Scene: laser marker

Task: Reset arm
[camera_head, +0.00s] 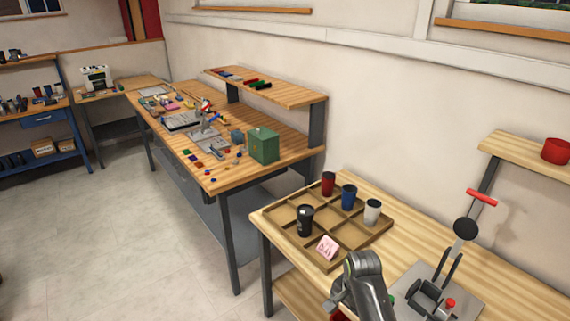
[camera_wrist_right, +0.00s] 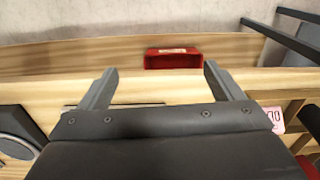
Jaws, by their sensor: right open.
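My right gripper (camera_wrist_right: 160,82) shows in the right wrist view with its two fingers wide apart and nothing between them. Beyond the fingertips lies a red box (camera_wrist_right: 173,58) with a small label, apart from the fingers. In the head view one of my arms (camera_head: 366,285) rises from the bottom edge, beside the near corner of a wooden divided tray (camera_head: 277,215). Its fingertips cannot be made out there. My left gripper is not identifiable in either view.
The tray holds a black cup (camera_head: 305,220), a red cup (camera_head: 328,184), a blue cup (camera_head: 348,197), a white cup (camera_head: 372,212) and a pink note (camera_head: 327,247). A lever press (camera_head: 436,296) stands right of the arm. A cluttered workbench (camera_head: 225,183) is farther left.

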